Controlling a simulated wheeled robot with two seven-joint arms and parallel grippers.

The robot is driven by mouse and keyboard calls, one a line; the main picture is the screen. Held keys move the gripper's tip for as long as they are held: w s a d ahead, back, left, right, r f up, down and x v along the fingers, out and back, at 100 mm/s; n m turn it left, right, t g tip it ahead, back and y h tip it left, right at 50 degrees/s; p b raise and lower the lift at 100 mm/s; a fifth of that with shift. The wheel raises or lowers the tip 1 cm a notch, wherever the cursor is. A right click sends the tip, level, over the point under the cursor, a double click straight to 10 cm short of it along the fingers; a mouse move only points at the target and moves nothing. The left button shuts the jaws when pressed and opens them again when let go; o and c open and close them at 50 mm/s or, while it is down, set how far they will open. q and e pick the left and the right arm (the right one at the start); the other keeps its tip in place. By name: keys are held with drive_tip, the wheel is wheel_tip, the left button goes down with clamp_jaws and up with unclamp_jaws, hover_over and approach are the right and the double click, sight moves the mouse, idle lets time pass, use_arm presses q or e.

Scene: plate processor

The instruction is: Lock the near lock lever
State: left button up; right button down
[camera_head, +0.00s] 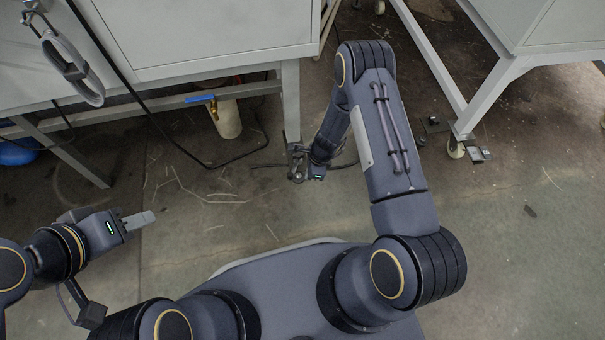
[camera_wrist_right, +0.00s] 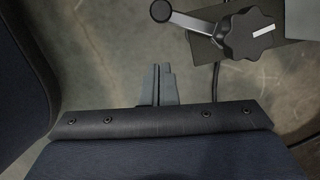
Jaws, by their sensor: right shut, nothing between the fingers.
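The lock lever (camera_wrist_right: 205,24) shows at the top right of the right wrist view. In the head view, my right wrist is by the foot of the table leg, and the lever cannot be clearly told from the dark parts there. My left gripper (camera_head: 147,219) is at the lower left over bare floor, its fingers seen edge-on.
A grey metal plate (camera_wrist_right: 205,50) lies beside the knob, with a black cable below it. In the head view, a white cabinet's leg (camera_head: 291,100) stands beside my right wrist. The floor between is mostly clear.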

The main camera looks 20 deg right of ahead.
drive_tip(key=p+v, duration=0.4)
drive_tip(key=v, duration=0.6)
drive_tip(key=shift+s, duration=0.1)
